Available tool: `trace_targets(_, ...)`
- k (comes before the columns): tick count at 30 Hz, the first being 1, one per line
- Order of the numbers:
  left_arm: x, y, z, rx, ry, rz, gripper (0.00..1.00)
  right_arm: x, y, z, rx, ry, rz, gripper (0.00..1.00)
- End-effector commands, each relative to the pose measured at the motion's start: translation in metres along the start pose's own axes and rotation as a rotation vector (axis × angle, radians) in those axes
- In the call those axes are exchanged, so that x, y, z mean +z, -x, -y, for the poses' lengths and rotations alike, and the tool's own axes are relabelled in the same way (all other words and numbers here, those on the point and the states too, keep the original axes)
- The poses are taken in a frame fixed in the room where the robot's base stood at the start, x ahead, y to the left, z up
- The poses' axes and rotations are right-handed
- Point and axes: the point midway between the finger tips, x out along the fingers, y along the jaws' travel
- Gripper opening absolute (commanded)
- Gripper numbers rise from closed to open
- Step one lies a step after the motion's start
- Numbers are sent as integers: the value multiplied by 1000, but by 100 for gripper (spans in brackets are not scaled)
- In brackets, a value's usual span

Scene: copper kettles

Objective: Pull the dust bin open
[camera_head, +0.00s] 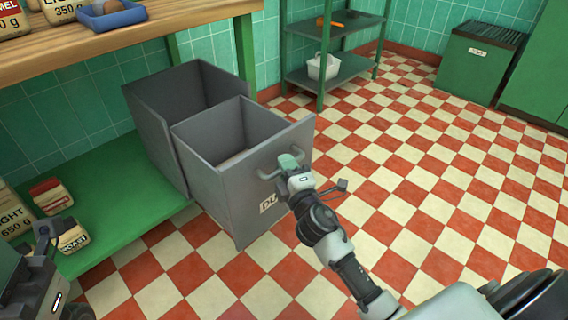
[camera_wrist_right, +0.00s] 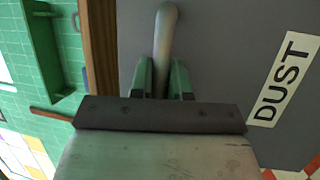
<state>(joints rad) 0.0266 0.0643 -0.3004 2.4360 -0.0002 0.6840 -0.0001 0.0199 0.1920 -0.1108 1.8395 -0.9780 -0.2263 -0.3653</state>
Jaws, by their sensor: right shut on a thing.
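The grey dust bin (camera_head: 218,175) stands pulled out of its grey housing (camera_head: 150,128) under the counter. Its open top shows a hollow inside. The front panel bears a white DUST label, partly hidden by my arm in the head view and readable in the right wrist view (camera_wrist_right: 284,80). My right gripper (camera_head: 291,162) is shut on the bar handle (camera_head: 266,173) on the bin's front. In the right wrist view its green fingers (camera_wrist_right: 162,80) sit either side of the handle (camera_wrist_right: 166,30). Part of my left gripper (camera_head: 14,268) shows at the lower left; its fingers are unclear.
A wooden counter (camera_head: 150,22) runs above the bin. A green lower shelf (camera_head: 120,195) holds several coffee bags at left. A green rack (camera_head: 345,72) with a white bucket (camera_head: 323,66) stands behind. The checkered floor (camera_head: 420,165) to the right is clear.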

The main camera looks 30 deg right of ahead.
Motion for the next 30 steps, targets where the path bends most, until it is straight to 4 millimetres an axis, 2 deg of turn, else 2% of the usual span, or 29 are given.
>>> trace_targets(2,0,0,0,0,0,0,43,0,0,1,-2,0,0,0)
trace_targets(3,0,0,0,0,0,0,43,0,0,1,-2,0,0,21)
trace_targets(7,0,0,0,0,0,0,43,0,0,1,-2,0,0,41)
trace_targets(15,0,0,0,0,1,0,43,0,0,0,-1,-1,0,42)
trace_targets(19,0,-1,0,0,1,0,43,0,8,1,-2,-3,0,42)
trace_targets(23,-1,-3,0,0,0,-3,43,0,28,1,-5,-3,1,42)
trace_targets(30,-1,2,0,-4,1,6,43,-1,74,2,-4,-4,2,42)
